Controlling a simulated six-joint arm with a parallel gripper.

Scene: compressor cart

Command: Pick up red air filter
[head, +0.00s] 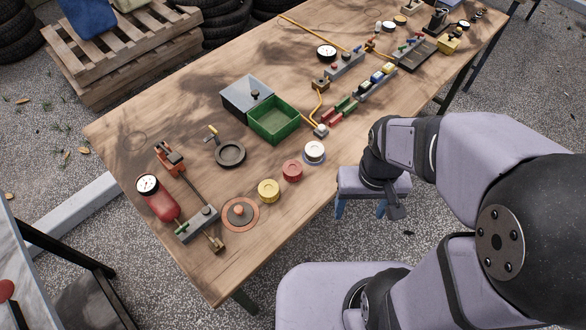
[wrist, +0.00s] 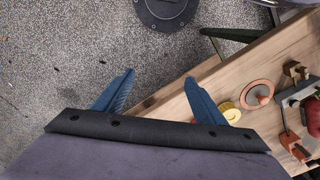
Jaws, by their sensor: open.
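The red air filter (head: 292,170) is a short round red piece near the table's front edge in the head view. It stands in a row between a yellow one (head: 269,190) and a white one (head: 314,151). My gripper (head: 360,208) is open and empty, with blue fingers pointing down. It appears beyond the table's front edge, to the right of the red filter and apart from it. In the wrist view, the open fingers (wrist: 160,76) show over the gravel and table edge. The yellow piece shows beside the right finger; the red filter is mostly hidden there.
A copper-coloured disc (head: 241,214), a red tank with a gauge (head: 160,199) and a grey block (head: 197,224) lie left of the row. A green open box (head: 273,122) and a dark ring (head: 230,154) stand behind. Bare wood (head: 258,248) lies along the front edge.

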